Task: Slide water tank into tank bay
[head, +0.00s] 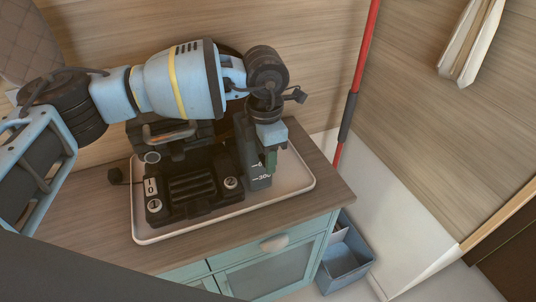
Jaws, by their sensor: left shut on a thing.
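The water tank (257,174) is a dark, narrow, upright container with pale level marks. It stands at the right side of a black machine (185,186) on the counter. My left gripper (271,155) comes down from above and is shut on the tank at its upper right part. The tank's back and underside are hidden, and I cannot make out the tank bay or tell how far the tank is in it. My right gripper is not in view.
The machine stands on a pale tray (224,214) with a raised rim, on a wood-topped cabinet (318,208). A red pole (359,70) rises behind the counter's right corner. A blue-grey bin (345,260) sits on the floor at right. The counter's right end is clear.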

